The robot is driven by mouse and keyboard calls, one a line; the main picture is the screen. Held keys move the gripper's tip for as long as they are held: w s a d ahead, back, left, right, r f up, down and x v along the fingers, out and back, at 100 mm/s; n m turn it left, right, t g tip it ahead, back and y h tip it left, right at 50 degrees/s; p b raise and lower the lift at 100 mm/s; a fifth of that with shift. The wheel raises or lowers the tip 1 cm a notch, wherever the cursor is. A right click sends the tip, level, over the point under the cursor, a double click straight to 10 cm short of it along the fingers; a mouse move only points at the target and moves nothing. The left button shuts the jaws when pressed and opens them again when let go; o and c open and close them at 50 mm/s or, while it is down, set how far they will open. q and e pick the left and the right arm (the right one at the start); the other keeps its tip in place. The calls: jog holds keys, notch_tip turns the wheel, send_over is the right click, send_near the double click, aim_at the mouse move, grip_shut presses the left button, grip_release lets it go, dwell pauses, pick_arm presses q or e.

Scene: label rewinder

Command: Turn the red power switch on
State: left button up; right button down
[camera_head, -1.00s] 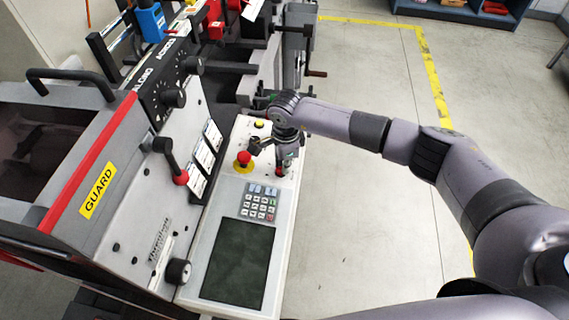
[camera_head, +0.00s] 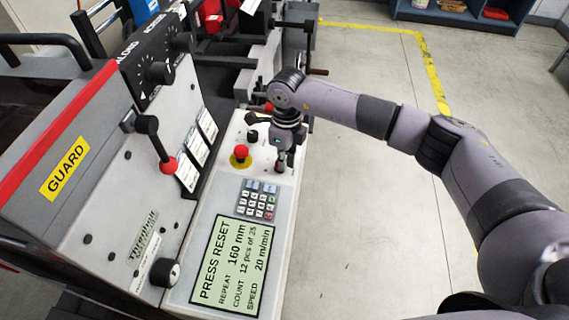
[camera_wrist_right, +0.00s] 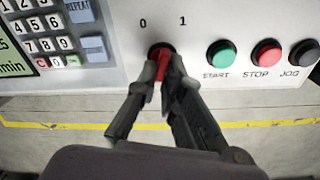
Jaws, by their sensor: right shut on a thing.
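The red power switch (camera_wrist_right: 164,65) sits in a round black seat below the printed marks 0 and 1 in the right wrist view. My right gripper (camera_wrist_right: 161,76) has its two fingers closed around the red handle, which they partly cover. I cannot tell exactly which mark the handle points to. In the head view my right gripper (camera_head: 281,165) reaches down to the control panel (camera_head: 228,197), right of the mushroom button. The screen (camera_head: 236,262) is lit green and reads PRESS RESET, with repeat, count and speed values. My left gripper is not in view.
A red mushroom button on yellow (camera_head: 241,153) stands left of my right gripper. A keypad (camera_head: 257,199) lies nearer. Green START (camera_wrist_right: 220,54), red STOP (camera_wrist_right: 267,53) and black JOG (camera_wrist_right: 304,52) buttons are right of the switch. A red-tipped lever (camera_head: 157,148) juts from the guard side.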

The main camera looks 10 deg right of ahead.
jog(key=shift+m+b, duration=0.35)
jog(key=shift+m, duration=0.25)
jog(key=c, duration=1.7)
grip_release()
jog(key=r, duration=1.2)
jog(key=shift+w+d, duration=0.2)
jog(key=shift+d, duration=0.1)
